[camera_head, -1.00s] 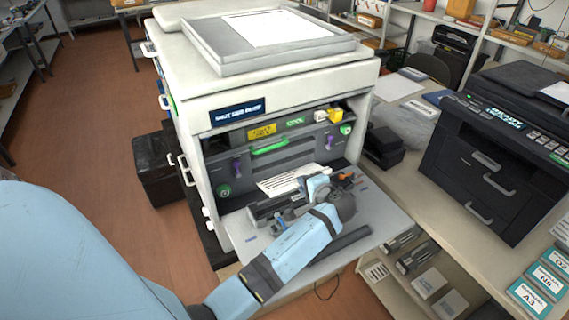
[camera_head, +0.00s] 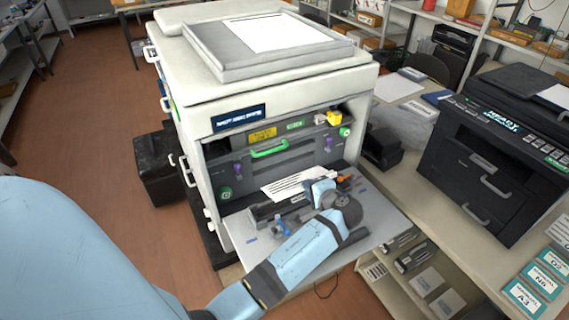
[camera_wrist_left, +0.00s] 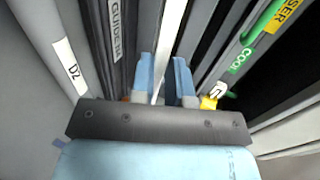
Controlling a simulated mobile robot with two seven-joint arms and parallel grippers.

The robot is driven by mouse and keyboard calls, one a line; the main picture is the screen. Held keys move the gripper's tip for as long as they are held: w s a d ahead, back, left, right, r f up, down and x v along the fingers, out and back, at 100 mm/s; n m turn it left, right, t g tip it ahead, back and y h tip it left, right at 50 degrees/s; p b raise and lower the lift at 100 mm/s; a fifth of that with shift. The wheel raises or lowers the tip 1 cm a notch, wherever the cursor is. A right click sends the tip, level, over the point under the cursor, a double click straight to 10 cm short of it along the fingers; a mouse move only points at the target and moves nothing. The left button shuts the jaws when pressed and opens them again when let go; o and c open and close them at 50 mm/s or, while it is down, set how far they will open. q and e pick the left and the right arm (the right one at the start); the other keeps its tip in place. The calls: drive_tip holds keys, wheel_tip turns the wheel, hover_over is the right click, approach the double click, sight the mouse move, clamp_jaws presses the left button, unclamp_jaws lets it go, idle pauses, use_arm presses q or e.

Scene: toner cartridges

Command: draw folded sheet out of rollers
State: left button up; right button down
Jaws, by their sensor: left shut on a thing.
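The folded sheet (camera_head: 292,186), white with dark printed lines, lies across the open front bay of the large copier (camera_head: 290,95). Its far edge is close to the grey roller unit; I cannot tell whether it is still between the rollers. My left gripper (camera_head: 318,190) reaches in at the sheet's right end, and its fingers are shut on the sheet. In the left wrist view, the sheet shows edge-on as a thin white strip (camera_wrist_left: 169,45) between the two light-blue fingers (camera_wrist_left: 165,82). My right gripper is out of view.
The lowered front door (camera_head: 378,228) of the copier lies under my left arm. Green and purple levers (camera_head: 328,143) and a yellow part (camera_head: 334,118) sit in the bay. A black printer (camera_head: 490,160) stands on the counter at the right. A black bin (camera_head: 155,168) stands left.

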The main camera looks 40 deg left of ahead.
use_arm(q)
drive_tip(key=shift+s+d+r+p, duration=0.3)
drive_tip(key=shift+d+r+p, duration=0.45)
drive_tip(key=shift+d, duration=0.05)
drive_tip(key=shift+s+d+r+p, duration=0.3)
drive_tip(key=shift+d+r+p, duration=0.4)
drive_tip(key=shift+d, duration=0.05)
drive_tip(key=shift+s+d+r, duration=0.15)
drive_tip(key=shift+d+r, duration=0.05)
drive_tip(key=shift+d, duration=0.15)
